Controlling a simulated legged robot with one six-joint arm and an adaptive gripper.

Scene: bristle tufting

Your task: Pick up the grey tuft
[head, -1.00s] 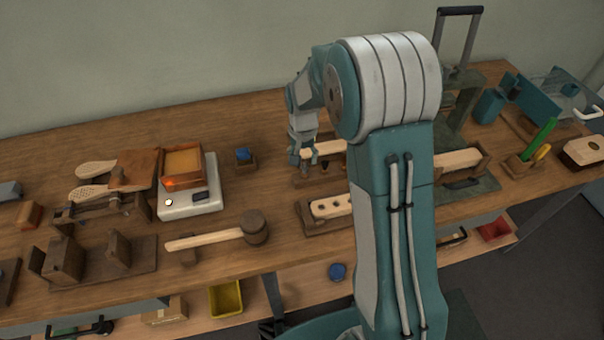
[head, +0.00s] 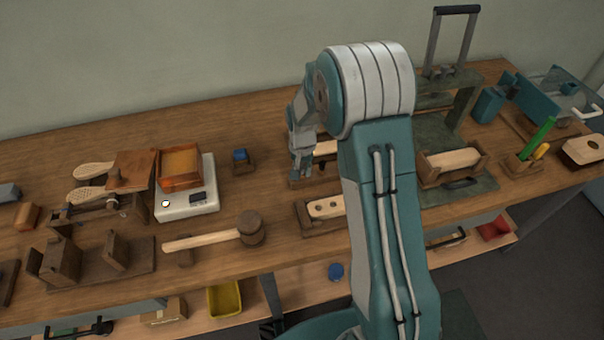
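My gripper (head: 301,172) points down over the middle of the bench, at the left end of a wooden holder with a pale block (head: 326,148). It is small and partly turned away, so I cannot tell whether its fingers are open or shut, or whether anything is between them. I cannot make out a grey tuft in the head view. My own arm covers part of the bench right of the gripper.
A drilled pale block (head: 326,207) lies in a holder in front of the gripper. A mallet (head: 248,230), a white scale (head: 190,205) and a small holder with a blue piece (head: 241,158) stand to the left. A press (head: 448,85) stands behind right.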

